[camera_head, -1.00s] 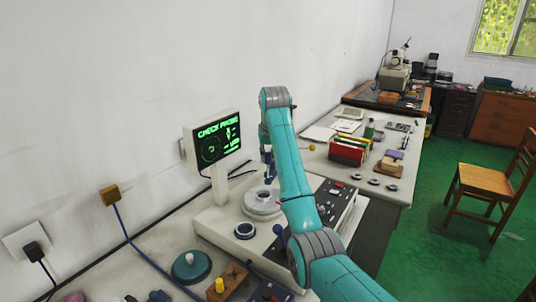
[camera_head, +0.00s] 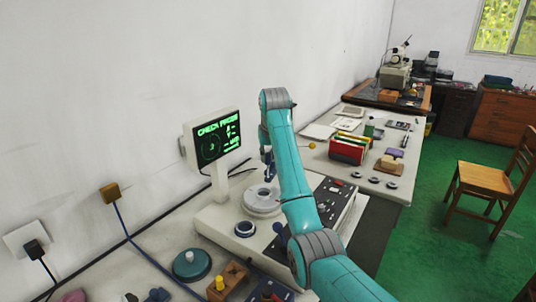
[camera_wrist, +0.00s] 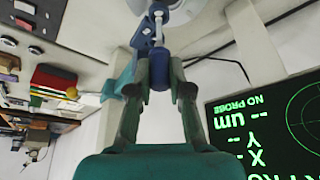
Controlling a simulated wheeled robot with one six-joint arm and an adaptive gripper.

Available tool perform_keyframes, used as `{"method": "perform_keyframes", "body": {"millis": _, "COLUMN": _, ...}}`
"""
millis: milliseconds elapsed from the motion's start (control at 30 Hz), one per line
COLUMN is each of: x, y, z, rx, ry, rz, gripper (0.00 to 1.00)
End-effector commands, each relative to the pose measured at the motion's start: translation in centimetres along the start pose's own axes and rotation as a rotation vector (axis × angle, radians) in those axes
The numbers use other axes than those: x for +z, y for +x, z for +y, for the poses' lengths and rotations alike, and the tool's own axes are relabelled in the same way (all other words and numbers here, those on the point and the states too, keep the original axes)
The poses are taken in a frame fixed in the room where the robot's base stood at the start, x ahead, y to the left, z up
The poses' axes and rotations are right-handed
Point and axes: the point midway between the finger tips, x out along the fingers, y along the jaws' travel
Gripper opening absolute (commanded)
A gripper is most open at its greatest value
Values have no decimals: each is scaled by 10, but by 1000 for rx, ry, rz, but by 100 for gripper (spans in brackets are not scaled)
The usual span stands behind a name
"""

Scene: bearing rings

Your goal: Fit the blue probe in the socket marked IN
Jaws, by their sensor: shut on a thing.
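My gripper (camera_wrist: 160,78) is shut on the blue probe (camera_wrist: 143,38) in the wrist view. The probe has a blue body with a thin metal part pointing away from the fingers. In the head view the blue part (camera_head: 269,172) shows small, above the grey round table (camera_head: 262,203) of the measuring machine. The monitor (camera_wrist: 265,125) reads "NO PROBE" in the wrist view, upside down. It also shows in the head view (camera_head: 217,143), with a "CHECK PROBE" style heading. I cannot make out the socket marked IN in either view.
The pale machine base (camera_head: 213,222) carries a dark-ringed round part (camera_head: 244,229) and a dark control panel. A teal round pad (camera_head: 192,265) and a wooden block (camera_head: 227,282) lie in front.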

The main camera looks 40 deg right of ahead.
Motion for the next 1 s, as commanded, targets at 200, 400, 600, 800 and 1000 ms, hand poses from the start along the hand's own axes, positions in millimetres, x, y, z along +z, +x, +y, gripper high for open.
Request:
{"method": "perform_keyframes", "body": {"millis": 200, "x": 2, "y": 5, "z": 0, "rx": 0, "ry": 0, "rz": 1, "gripper": 0}}
{"method": "perform_keyframes", "body": {"millis": 400, "x": 3, "y": 8, "z": 0, "rx": 0, "ry": 0, "rz": 1, "gripper": 0}}
{"method": "perform_keyframes", "body": {"millis": 600, "x": 3, "y": 8, "z": 0, "rx": 0, "ry": 0, "rz": 1, "gripper": 0}}
{"method": "perform_keyframes", "body": {"millis": 800, "x": 3, "y": 8, "z": 0, "rx": 0, "ry": 0, "rz": 1, "gripper": 0}}
{"method": "perform_keyframes", "body": {"millis": 1000, "x": 4, "y": 9, "z": 0, "rx": 0, "ry": 0, "rz": 1, "gripper": 0}}
